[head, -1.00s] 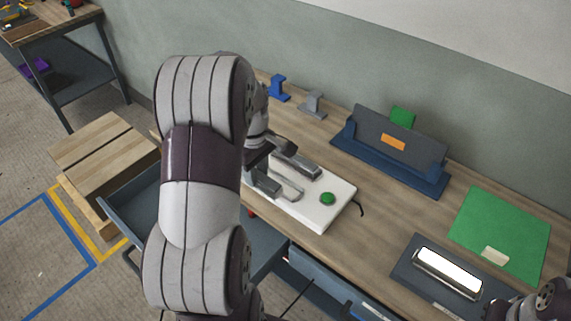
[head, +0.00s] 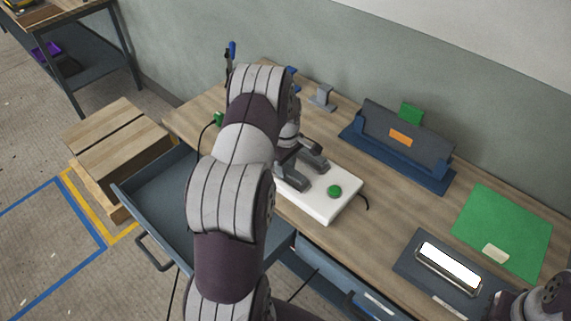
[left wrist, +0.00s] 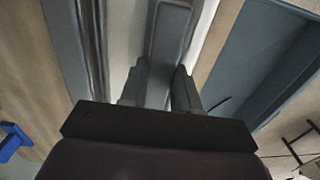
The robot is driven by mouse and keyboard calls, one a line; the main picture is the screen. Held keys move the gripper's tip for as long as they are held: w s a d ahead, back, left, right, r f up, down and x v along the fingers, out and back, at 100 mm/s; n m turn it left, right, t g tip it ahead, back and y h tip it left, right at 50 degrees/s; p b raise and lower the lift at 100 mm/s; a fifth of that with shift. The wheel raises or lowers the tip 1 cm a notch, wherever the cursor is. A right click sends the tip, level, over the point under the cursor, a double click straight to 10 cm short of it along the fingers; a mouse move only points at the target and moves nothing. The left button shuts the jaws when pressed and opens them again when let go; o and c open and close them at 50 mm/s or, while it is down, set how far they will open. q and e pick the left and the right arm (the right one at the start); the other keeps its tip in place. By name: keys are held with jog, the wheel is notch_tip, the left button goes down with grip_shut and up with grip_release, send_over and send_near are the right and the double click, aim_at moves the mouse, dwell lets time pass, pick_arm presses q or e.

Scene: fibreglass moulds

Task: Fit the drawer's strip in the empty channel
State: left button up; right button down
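My left gripper (head: 308,168) is over the white board (head: 322,206) with the green button (head: 334,191). Its two fingers stand apart and look open in the head view. In the left wrist view the fingers (left wrist: 158,88) are on either side of a long grey channel-like piece (left wrist: 172,40); I cannot tell whether they touch it. A grey rail (left wrist: 85,45) runs to its left. The pulled-out blue-grey drawer (head: 158,190) is left of my left arm; its visible part looks empty. I cannot make out a loose strip. My right gripper's fingers are out of view.
A dark blue stand (head: 398,160) with an orange label is at the back. A green mat (head: 503,228) and a grey plate with a bright panel (head: 448,266) lie to the right. A wooden crate (head: 112,140) stands left. Bare bench lies between board and plate.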

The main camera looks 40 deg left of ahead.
pick_arm(q)
jog(key=o, duration=0.4)
jog(key=shift+s, duration=0.1)
jog(key=shift+o, duration=0.2)
